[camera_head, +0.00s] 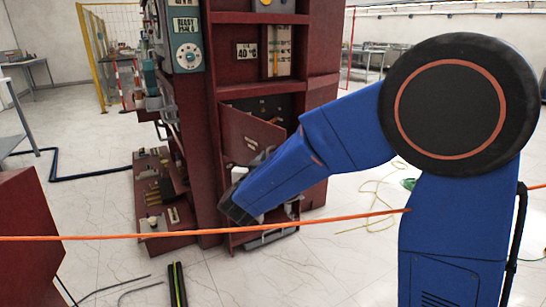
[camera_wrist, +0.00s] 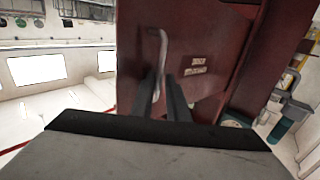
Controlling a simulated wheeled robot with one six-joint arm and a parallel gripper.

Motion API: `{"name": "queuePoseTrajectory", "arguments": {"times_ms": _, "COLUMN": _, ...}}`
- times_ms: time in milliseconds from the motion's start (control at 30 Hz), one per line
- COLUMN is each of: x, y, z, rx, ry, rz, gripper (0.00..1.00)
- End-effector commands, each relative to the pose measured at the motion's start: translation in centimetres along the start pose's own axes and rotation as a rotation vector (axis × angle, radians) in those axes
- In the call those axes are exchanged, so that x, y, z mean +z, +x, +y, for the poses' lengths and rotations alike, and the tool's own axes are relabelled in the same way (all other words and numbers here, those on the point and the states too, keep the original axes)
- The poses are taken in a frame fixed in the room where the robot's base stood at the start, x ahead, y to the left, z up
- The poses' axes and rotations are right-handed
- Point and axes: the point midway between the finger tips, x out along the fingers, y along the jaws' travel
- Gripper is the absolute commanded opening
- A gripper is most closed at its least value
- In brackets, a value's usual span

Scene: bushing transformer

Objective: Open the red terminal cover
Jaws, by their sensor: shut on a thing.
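The red terminal cover (camera_head: 248,132) is on the front of the tall dark red cabinet. It stands at an angle to the cabinet front, with a dark interior showing above and beside it. In the wrist view the cover (camera_wrist: 205,45) fills the upper middle and carries a small two-line label. A pale bar handle (camera_wrist: 163,45) sticks out from it. My gripper (camera_wrist: 165,88) is shut on the lower part of this handle. In the head view my blue arm hides the fingers and the lower part of the cover.
Below the cover is an open lower bay (camera_head: 265,238). A small red unit with several parts (camera_head: 160,190) stands at the cabinet's left.

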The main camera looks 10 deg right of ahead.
Motion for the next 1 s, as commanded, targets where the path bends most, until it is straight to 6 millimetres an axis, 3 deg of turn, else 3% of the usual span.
{"name": "queuePoseTrajectory", "arguments": {"times_ms": 33, "x": -0.18, "y": -0.06, "z": -1.04, "rx": -0.011, "ry": 0.000, "rz": 0.002, "gripper": 0.00}}
{"name": "queuePoseTrajectory", "arguments": {"times_ms": 600, "x": -0.18, "y": -0.40, "z": -1.27, "rx": 0.009, "ry": 0.001, "rz": 0.002, "gripper": 0.00}}
{"name": "queuePoseTrajectory", "arguments": {"times_ms": 633, "x": -0.18, "y": -0.39, "z": -1.26, "rx": 0.009, "ry": 0.001, "rz": 0.002, "gripper": 0.16}}
{"name": "queuePoseTrajectory", "arguments": {"times_ms": 700, "x": -0.21, "y": -0.39, "z": -1.21, "rx": 0.011, "ry": 0.002, "rz": 0.002, "gripper": 0.26}}
{"name": "queuePoseTrajectory", "arguments": {"times_ms": 1000, "x": -0.15, "y": -0.42, "z": -0.91, "rx": 0.016, "ry": 0.002, "rz": 0.001, "gripper": 0.26}}
